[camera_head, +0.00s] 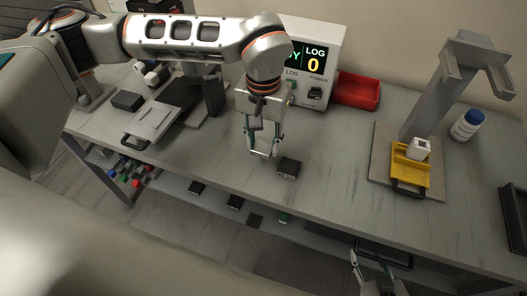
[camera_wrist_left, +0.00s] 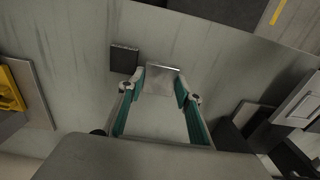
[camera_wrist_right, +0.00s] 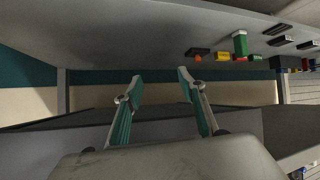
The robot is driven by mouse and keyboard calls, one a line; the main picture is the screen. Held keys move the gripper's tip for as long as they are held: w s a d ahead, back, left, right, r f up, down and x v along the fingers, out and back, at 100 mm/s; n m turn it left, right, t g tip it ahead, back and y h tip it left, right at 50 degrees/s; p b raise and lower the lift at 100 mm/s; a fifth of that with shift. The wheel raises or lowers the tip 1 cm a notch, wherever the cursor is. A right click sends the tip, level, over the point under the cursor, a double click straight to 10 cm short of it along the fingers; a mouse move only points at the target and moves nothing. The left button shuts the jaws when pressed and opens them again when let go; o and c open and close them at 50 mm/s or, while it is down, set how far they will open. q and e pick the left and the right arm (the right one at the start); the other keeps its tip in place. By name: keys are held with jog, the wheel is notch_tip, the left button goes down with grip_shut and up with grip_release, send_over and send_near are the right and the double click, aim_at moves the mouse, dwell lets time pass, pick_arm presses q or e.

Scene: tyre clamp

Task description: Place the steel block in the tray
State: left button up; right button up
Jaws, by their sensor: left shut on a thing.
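My left gripper (camera_head: 262,151) is shut on the steel block (camera_wrist_left: 162,79), a shiny square piece between its fingertips. The block hangs over the middle of the bench; its height above the surface is hard to tell. A dark block (camera_head: 288,168) lies just right of it and also shows in the left wrist view (camera_wrist_left: 124,59). A black tray (camera_head: 515,216) sits at the bench's right edge, partly cut off by the frame. A red bin (camera_head: 358,91) stands at the back. My right gripper (camera_wrist_right: 160,77) is open and empty, low by the bench's front edge.
A grey stand (camera_head: 433,95) on a base plate carries a yellow fixture (camera_head: 409,172) with a white part. A white bottle (camera_head: 466,125) stands behind it. A display box (camera_head: 315,60) reading LOG 0 is at the back. The bench between the dark block and the base plate is clear.

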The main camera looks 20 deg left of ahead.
aim_at(263, 162)
pick_arm(q)
jog(key=shift+f, duration=2.55)
jog(key=shift+f, duration=0.1)
jog(key=o, duration=1)
jog(key=shift+f, duration=0.1)
jog(key=shift+o, duration=0.5)
jog(key=shift+r, duration=0.2)
